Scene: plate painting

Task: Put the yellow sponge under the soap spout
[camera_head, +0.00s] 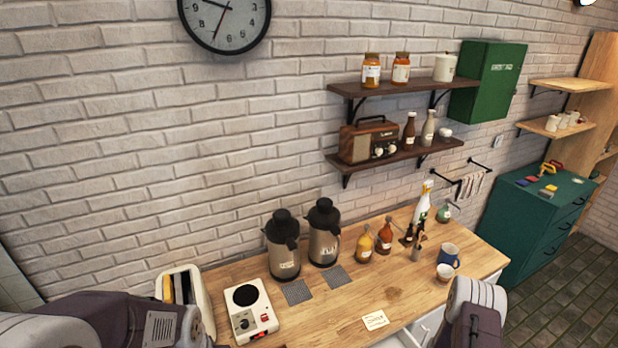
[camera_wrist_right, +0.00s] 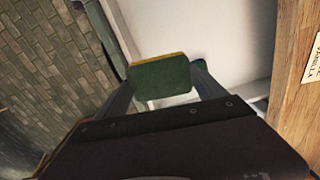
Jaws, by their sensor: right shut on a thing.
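A sponge (camera_wrist_right: 152,82) with a dark green face and a thin yellow edge shows in the right wrist view. My right gripper (camera_wrist_right: 162,77) is shut on it, one finger at each side. A green bottle with a pump top (camera_head: 444,213), apparently the soap, stands at the far right back of the wooden counter (camera_head: 335,312) in the head view. The sponge is not visible in the head view, where only part of my right arm shows at the lower right. My left arm shows at the lower left, but its gripper is not in view.
A white spray bottle (camera_head: 422,203), sauce bottles (camera_head: 384,238), a blue mug (camera_head: 448,255) and a white cup (camera_head: 445,272) stand on the counter's right. Two flasks (camera_head: 283,254) and a hot plate (camera_head: 250,309) are on the left. The front middle holds only a card (camera_head: 375,320).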

